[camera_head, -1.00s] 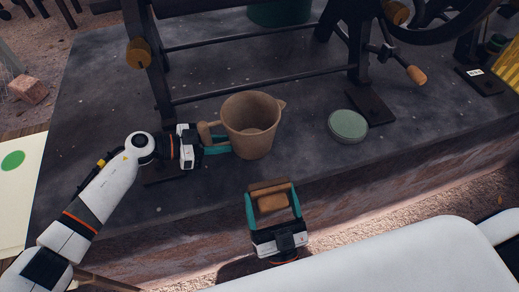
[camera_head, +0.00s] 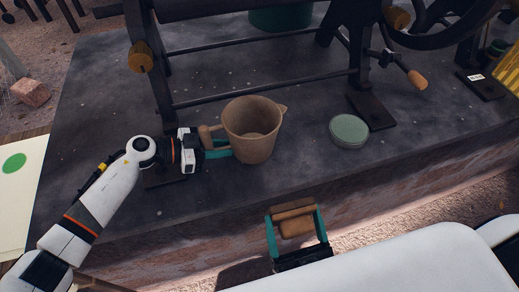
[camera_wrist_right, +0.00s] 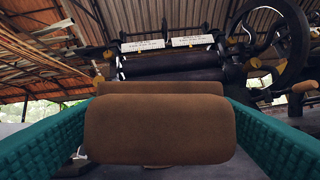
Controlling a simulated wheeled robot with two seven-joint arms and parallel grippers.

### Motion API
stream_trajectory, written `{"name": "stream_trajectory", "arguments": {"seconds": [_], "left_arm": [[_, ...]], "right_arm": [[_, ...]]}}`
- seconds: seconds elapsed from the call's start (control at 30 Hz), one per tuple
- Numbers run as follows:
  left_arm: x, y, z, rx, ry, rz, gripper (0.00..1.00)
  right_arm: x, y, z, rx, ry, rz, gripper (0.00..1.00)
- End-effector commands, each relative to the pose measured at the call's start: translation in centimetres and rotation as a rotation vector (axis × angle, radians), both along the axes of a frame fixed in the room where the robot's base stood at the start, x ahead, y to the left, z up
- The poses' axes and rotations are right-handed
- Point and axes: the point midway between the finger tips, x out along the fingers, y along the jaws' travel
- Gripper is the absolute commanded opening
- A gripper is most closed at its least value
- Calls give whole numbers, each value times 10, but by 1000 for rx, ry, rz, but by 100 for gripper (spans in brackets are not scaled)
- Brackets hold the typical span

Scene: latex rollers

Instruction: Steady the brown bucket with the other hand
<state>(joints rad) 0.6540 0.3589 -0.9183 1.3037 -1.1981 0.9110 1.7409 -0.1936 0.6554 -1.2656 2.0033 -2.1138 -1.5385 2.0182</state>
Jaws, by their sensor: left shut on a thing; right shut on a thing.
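The brown bucket (camera_head: 252,135) stands upright on the dark slab, its open top facing up and its spout to the right. My left gripper (camera_head: 216,148) is at its left side, shut on the bucket's handle (camera_head: 207,136). My right gripper (camera_head: 296,225) is below and to the right of the bucket in the head view, clear of it. It is shut on a brown block-like thing (camera_head: 296,226), which fills the space between the teal fingers in the right wrist view (camera_wrist_right: 160,130).
A round green-topped dish (camera_head: 348,130) sits on the slab (camera_head: 300,150) to the right of the bucket. The dark roller machine (camera_head: 265,90) stands behind, with a wooden-gripped crank (camera_head: 417,79) at right. The slab's front edge lies between the bucket and my right gripper.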

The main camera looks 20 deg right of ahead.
Motion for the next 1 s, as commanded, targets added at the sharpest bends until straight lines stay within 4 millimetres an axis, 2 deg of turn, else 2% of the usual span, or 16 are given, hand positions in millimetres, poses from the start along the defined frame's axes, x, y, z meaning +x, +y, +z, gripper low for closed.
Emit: {"name": "stream_trajectory", "arguments": {"seconds": [0.2,0.23,0.37,0.4,0.73,0.87,1.0], "left_arm": [[0,0,1,-1,-1,0,0],[0,0,1,-1,-1,0,25],[0,0,1,-1,-1,0,46],[0,0,1,-1,-1,0,49],[0,4,1,0,-1,0,49],[1,22,6,2,-1,2,49],[1,50,14,3,-1,2,49]], "right_arm": [[-1,0,1,0,0,0,63],[-1,0,0,0,0,0,63],[-1,0,0,0,0,0,63],[0,0,0,0,0,0,63],[0,0,0,0,-1,0,63],[0,0,0,0,-1,0,63],[0,0,0,0,-1,0,63]]}}
